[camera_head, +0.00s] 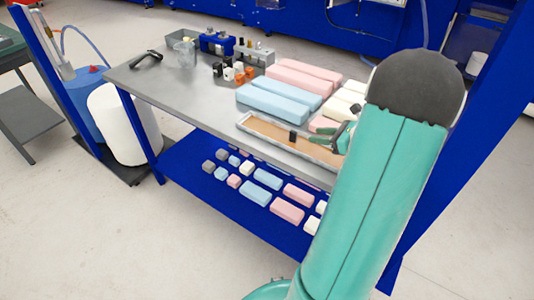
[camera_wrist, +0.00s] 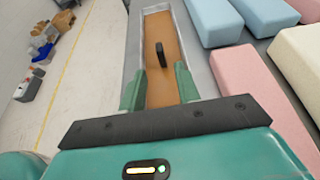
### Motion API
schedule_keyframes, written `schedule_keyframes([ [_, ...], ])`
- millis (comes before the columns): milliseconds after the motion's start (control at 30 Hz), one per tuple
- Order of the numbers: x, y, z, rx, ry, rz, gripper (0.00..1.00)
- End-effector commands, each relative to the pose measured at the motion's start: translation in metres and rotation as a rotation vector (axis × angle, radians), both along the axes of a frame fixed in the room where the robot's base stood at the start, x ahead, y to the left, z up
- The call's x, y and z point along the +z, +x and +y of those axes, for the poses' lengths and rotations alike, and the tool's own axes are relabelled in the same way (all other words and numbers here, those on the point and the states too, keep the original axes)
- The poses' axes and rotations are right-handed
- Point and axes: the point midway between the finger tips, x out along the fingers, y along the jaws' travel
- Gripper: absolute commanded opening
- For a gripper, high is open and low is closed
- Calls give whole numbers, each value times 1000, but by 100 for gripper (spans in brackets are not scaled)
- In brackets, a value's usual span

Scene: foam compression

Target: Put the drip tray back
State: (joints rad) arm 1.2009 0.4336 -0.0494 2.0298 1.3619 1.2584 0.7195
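The drip tray (camera_head: 265,127) is a long shallow tray with a brown floor and a pale grey rim. It lies along the front edge of the metal table. In the wrist view the tray (camera_wrist: 158,25) runs away from me, with its near end hidden by my gripper. A small black upright piece (camera_head: 292,137) stands on the tray floor; whether it is part of the tray I cannot tell. My gripper (camera_wrist: 159,76) is open, its green fingers spread over the tray. The black piece (camera_wrist: 161,54) shows between and beyond the fingertips, apparently untouched.
Blue foam blocks (camera_head: 272,103) and pink foam blocks (camera_head: 300,76) lie close behind the tray. The blue lower shelf (camera_head: 205,185) holds several small foam pieces. Small containers (camera_head: 232,72) stand farther back. The table's left part is mostly clear.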

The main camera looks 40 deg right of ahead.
Motion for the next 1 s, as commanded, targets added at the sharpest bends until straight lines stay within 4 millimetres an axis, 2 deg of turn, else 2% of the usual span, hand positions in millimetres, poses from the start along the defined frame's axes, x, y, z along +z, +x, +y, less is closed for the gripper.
schedule_keyframes([
  [67,1,2,4,12,-8,2,32],
  [167,10,13,25,88,-64,17,32],
  [267,27,31,73,254,-188,43,32],
  [333,40,40,117,411,-311,62,32],
  [400,52,44,162,577,-450,74,32],
  [467,60,42,196,715,-570,78,32],
  [500,65,40,219,807,-652,74,32],
  [600,76,28,267,1030,-862,57,32],
  [700,86,11,308,1243,-1081,21,32],
  [833,98,-14,348,1500,-1381,-52,32],
  [1000,114,-45,383,1781,-1790,-181,32],
])
